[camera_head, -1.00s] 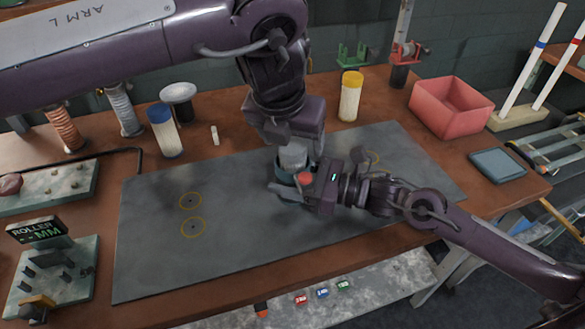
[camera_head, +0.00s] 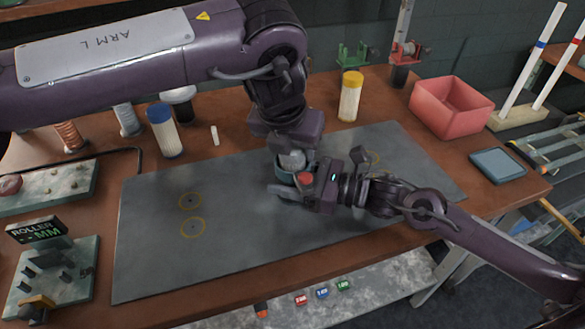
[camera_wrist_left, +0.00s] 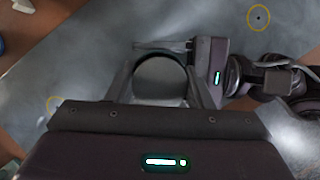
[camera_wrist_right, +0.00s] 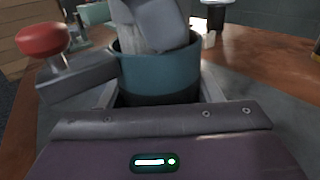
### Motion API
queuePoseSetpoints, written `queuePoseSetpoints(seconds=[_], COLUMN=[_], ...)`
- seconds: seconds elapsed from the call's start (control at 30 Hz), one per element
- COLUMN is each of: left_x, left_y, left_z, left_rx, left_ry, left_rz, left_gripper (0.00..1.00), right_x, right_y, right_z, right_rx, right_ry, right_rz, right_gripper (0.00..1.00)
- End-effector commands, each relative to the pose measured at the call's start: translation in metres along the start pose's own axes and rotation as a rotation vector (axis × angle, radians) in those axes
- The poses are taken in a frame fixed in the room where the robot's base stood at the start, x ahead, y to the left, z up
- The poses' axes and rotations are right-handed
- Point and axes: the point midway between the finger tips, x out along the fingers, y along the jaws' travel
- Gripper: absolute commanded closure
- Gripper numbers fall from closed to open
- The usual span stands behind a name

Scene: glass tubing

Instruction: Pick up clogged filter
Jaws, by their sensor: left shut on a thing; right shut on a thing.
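A teal cup-shaped housing (camera_wrist_right: 158,78) stands over the grey mat, and my right gripper (camera_head: 296,186) is shut around it from the right. A pale, ribbed piece that looks like the clogged filter (camera_wrist_right: 130,38) shows at the housing's mouth in the right wrist view, partly hidden by a grey finger. My left gripper (camera_head: 290,158) points down from above at the mouth and is shut on this piece. In the left wrist view a dark round shape (camera_wrist_left: 160,78) sits between the left fingers. How deep the filter sits is hidden.
A red knob (camera_wrist_right: 42,38) on a grey block sits beside the housing. A blue-capped cartridge (camera_head: 165,132) and a yellow-capped cartridge (camera_head: 350,96) stand behind the mat (camera_head: 150,250). A red bin (camera_head: 452,106) is at back right. The mat's left half is clear.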

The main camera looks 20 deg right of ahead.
Motion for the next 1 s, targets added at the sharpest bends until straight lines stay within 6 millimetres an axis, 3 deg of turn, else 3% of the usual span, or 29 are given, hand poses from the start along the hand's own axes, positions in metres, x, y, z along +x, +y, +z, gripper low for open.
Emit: queuePoseSetpoints(seconds=[0.27,0.43,1.0], left_x=[-0.002,-0.017,-0.146], left_y=[0.0,0.0,0.0], left_z=[0.001,0.008,0.061], left_rx=[-0.001,-0.001,-0.001], left_ry=[-0.002,-0.005,-0.006], left_rz=[0.0,0.001,0.004], left_gripper=[0.95,0.95,0.95], right_x=[0.0,0.0,0.0], right_y=[0.0,0.0,0.0], right_z=[0.0,0.0,0.0], right_rx=[0.0,0.0,0.0], right_ry=[0.0,0.0,0.001], right_rz=[-0.001,-0.001,0.0], right_gripper=[0.68,0.68,0.68])
